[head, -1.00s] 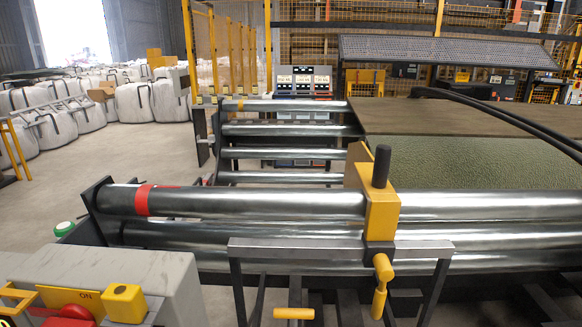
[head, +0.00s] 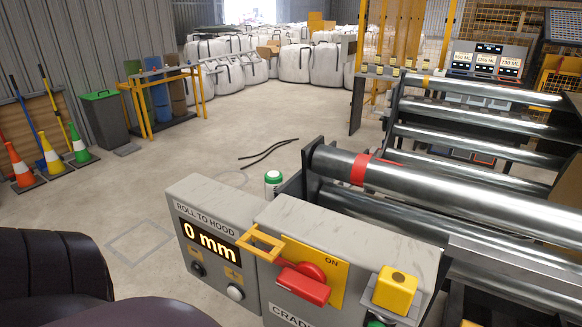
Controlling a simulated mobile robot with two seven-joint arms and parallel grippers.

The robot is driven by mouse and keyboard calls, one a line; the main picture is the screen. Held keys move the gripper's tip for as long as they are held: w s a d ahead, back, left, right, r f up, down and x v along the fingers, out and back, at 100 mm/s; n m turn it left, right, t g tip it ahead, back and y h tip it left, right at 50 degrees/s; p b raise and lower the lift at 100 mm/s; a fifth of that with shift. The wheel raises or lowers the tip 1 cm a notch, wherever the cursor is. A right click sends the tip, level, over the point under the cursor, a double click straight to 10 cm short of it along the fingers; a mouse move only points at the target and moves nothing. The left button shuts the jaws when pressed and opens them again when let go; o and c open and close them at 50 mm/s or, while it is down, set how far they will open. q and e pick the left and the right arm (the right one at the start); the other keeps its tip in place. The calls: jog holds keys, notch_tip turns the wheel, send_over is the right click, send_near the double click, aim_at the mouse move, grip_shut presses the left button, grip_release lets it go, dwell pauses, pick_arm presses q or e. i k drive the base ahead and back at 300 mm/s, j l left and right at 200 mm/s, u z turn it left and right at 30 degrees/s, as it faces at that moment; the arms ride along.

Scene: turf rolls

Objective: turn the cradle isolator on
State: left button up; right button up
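The cradle isolator is a red handle (head: 303,287) on a yellow plate (head: 338,280) marked ON at its upper right. The plate is on the front of a grey control box (head: 350,228), whose lettering is cut off after "CRAD". The red handle lies roughly crosswise, not pointing up at the ON mark. A yellow bracket (head: 262,245) sticks out at the plate's left. Neither of my grippers is in the head view.
Left of the isolator, a display panel (head: 205,232) reads ROLL TO HOOD, 0 mm. A yellow block (head: 395,290) juts out at the right, partly over a green button. Steel rollers (head: 460,195) lie behind. Open floor (head: 200,175) is to the left.

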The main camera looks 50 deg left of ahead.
aim_at(307, 281)
jog(key=k+j, duration=0.1)
jog(key=j, duration=0.35)
jog(key=k+j, duration=0.1)
jog(key=j, duration=0.3)
jog(key=j+z, duration=0.1)
jog(key=j, duration=0.35)
jog(key=k+j, duration=0.15)
jog(key=j, duration=0.25)
